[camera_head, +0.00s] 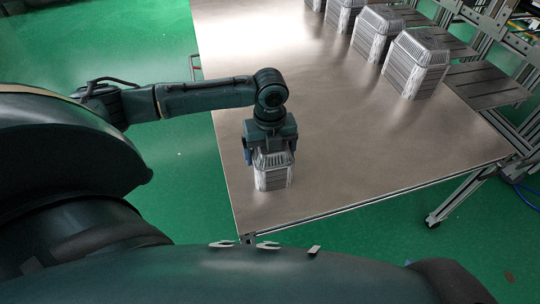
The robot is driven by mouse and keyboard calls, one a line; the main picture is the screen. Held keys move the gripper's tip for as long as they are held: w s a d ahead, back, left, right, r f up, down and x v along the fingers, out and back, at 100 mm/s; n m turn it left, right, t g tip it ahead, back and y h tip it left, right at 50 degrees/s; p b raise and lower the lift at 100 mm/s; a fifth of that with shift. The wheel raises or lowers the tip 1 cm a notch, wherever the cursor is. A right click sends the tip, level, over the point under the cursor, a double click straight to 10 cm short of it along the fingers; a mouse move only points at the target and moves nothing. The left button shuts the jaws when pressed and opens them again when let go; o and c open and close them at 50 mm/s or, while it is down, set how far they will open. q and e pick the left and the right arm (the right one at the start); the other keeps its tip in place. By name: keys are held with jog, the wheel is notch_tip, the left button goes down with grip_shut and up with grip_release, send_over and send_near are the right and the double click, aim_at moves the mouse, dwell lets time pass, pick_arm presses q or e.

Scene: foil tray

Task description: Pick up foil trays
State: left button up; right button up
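A silver, ribbed stack of foil trays (272,178) is near the left front part of the metal table. My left gripper (270,156) points straight down over it, with one finger on each side of its upper part. I see no clear gap between the fingers and the stack, but I cannot tell whether they press on it. The stack is upright; whether its base touches the table is unclear. More foil tray stacks stand along the table's far right side, the nearest being a large one (416,65), with another (376,36) behind it. My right gripper is not in view.
The metal table (350,150) is bare between the held-over stack and the far right row. Its front edge runs below my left gripper. A metal frame with slatted shelves (486,86) stands along the right side. The floor is green.

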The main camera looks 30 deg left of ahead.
pick_arm(q)
jog(key=c, duration=0.6)
jog(key=shift+r, duration=0.15)
